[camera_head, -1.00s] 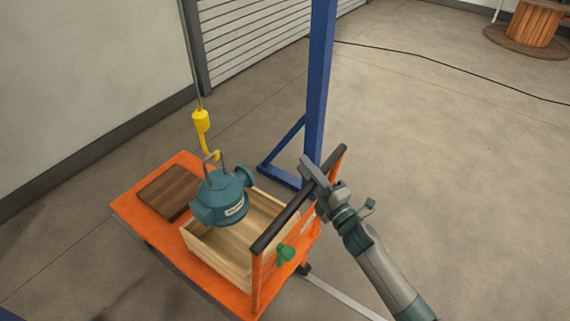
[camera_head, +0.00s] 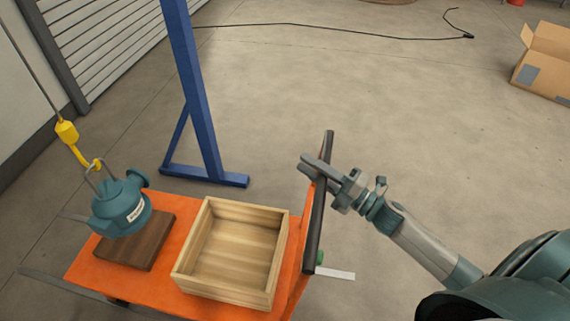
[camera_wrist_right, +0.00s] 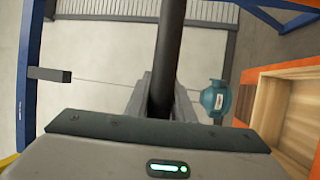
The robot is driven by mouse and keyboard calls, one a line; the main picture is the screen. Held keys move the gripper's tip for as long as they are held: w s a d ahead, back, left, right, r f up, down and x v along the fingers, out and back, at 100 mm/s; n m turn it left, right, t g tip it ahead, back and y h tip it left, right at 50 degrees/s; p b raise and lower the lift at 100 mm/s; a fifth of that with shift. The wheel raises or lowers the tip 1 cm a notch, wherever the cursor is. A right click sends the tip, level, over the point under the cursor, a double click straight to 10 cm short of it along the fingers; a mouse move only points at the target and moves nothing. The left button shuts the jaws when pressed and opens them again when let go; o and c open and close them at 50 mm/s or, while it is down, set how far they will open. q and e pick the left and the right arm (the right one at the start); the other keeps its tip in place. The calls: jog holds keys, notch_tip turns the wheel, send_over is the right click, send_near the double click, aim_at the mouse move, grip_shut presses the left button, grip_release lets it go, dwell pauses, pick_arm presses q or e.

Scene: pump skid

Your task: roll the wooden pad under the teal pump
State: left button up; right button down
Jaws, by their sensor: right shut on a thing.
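The teal pump (camera_head: 120,208) hangs from a yellow hook (camera_head: 94,165) on a cable in the head view. The brown wooden pad (camera_head: 150,244) lies on the left part of the orange cart (camera_head: 168,288). The pump overlaps the pad's back left part in the picture; I cannot tell the gap between them. My right gripper (camera_head: 314,168) is shut around the cart's black handle bar (camera_head: 315,230). In the right wrist view the bar (camera_wrist_right: 171,40) runs between the fingers, with the pump (camera_wrist_right: 215,98) beyond. My left gripper is not in view.
An open wooden crate (camera_head: 235,250) sits on the cart between pad and handle. A blue post (camera_head: 190,85) with a foot (camera_head: 205,177) stands behind the cart. A cardboard box (camera_head: 545,65) and a black cable (camera_head: 340,35) lie farther off. Floor right of the cart is clear.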

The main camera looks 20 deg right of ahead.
jog(key=shift+s+d+f, duration=0.1)
jog(key=shift+s+d, duration=0.7)
jog(key=shift+d, duration=0.15)
jog(key=shift+s+d, duration=0.25)
jog(key=shift+d, duration=0.15)
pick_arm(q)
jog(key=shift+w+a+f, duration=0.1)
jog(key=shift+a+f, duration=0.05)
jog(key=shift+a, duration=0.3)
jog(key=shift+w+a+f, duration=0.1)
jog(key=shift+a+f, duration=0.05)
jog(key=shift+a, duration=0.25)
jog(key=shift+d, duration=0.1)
pick_arm(e)
jog(key=c, duration=1.5)
grip_release()
jog(key=shift+c, duration=0.2)
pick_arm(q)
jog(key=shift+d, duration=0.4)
